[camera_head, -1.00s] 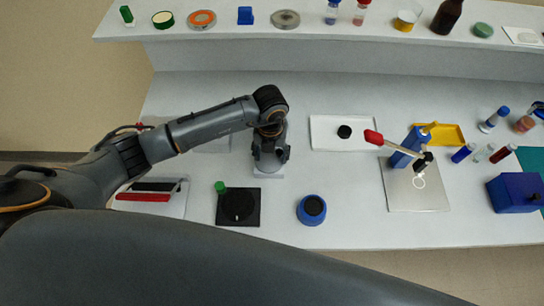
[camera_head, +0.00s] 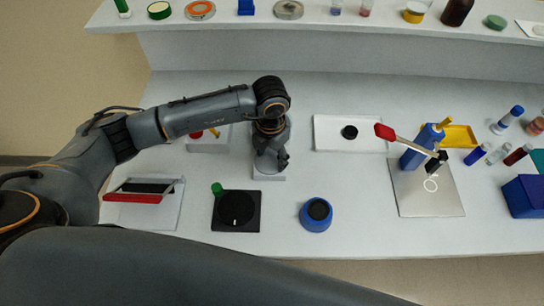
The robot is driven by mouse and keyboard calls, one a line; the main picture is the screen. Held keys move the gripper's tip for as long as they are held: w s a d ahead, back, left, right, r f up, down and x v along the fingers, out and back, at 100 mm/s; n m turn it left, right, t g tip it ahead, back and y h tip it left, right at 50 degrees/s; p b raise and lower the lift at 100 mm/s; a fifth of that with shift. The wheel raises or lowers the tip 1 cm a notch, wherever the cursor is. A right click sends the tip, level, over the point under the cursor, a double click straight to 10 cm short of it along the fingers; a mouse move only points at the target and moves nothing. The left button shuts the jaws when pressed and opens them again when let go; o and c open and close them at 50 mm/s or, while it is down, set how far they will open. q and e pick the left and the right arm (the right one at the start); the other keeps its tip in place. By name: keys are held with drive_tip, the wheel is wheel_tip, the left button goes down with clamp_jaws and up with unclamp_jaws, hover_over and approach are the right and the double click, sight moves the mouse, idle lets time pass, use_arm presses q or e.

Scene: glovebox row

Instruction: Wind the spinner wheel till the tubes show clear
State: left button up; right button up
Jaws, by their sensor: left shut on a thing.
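My left gripper (camera_head: 270,158) points down over a small white base (camera_head: 267,173) near the middle of the bench. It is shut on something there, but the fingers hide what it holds. A black square plate with a round dark disc (camera_head: 237,208) and an upright green knob (camera_head: 217,189) lies just in front and to the left, apart from the gripper. I cannot tell for sure which device is the spinner wheel. Several small tubes, among them a blue-capped one (camera_head: 507,119), stand or lie at the right. My right gripper is out of view.
A blue round pot (camera_head: 316,214) stands right of the black plate. A blue stand with a red-ended lever (camera_head: 385,132) is on a grey plate (camera_head: 430,200). A red-fronted item (camera_head: 132,198) sits at the left. A raised shelf (camera_head: 300,50) runs along the back.

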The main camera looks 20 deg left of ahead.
sight(269, 160)
use_arm(q)
drive_tip(key=shift+s+a+f, duration=0.15)
drive_tip(key=shift+a+f, duration=0.2)
drive_tip(key=shift+c, duration=0.2)
drive_tip(key=o, duration=1.5)
drive_tip(key=shift+w+a, duration=0.15)
drive_tip(key=shift+w, duration=0.2)
drive_tip(key=shift+o, duration=0.2)
drive_tip(key=shift+s+d+r, duration=0.1)
drive_tip(key=shift+d+r, duration=0.15)
drive_tip(key=shift+d, duration=0.05)
wheel_tip(269, 160, up, 12)
drive_tip(key=shift+f, duration=0.15)
